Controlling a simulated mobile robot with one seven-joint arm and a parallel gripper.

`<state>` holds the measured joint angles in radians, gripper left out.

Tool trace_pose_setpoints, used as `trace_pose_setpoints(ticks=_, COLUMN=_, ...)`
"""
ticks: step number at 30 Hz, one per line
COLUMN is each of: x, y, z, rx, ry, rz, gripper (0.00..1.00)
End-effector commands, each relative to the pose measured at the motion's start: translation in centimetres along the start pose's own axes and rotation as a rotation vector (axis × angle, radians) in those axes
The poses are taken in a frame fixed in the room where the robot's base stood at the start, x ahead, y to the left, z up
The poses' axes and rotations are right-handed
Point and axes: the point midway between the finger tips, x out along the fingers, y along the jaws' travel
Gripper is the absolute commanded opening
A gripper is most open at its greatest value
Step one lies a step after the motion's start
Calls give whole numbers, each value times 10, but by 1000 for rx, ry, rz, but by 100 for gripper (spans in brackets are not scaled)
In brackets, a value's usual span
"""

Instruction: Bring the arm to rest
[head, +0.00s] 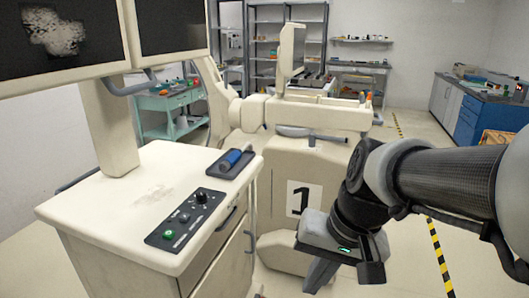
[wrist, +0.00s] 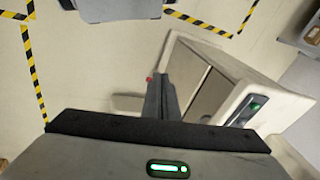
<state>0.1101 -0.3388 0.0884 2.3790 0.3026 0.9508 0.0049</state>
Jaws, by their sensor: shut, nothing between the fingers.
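My gripper (head: 318,277) hangs at the end of my dark arm, which reaches in from the right edge of the head view. Its fingers point down and are shut with nothing between them. It is to the right of the cream cart (head: 100,205) and in front of the cream machine marked 1 (head: 280,170), apart from the cart top. In the wrist view the closed fingers (wrist: 160,95) show against the floor and the cart's side (wrist: 195,75). I cannot tell how near the fingertips are to the cart's side.
The cart carries monitors (head: 60,35), a control panel (head: 185,219) and a dark tray (head: 245,164) holding a blue-handled tool (head: 231,159). Shelves (head: 265,40) and blue cabinets (head: 468,123) stand behind. Floor on the right is open, with striped tape (head: 438,255).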

Motion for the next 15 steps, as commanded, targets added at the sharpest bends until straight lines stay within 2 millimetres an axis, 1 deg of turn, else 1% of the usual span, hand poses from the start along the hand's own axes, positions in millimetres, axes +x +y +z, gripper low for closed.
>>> trace_pose_setpoints(ticks=1, x=-13, y=5, z=3, rx=-41, ry=56, rz=26, gripper=0)
trace_pose_setpoints(ticks=3, x=-26, y=14, z=6, rx=-87, ry=115, rz=61, gripper=0)
trace_pose_setpoints(ticks=13, x=-72, y=42, z=18, rx=-238, ry=340, rz=174, gripper=0)
trace_pose_setpoints(ticks=14, x=-82, y=42, z=17, rx=-245, ry=348, rz=180, gripper=0)
trace_pose_setpoints(ticks=15, x=-96, y=38, z=14, rx=-241, ry=339, rz=179, gripper=0)
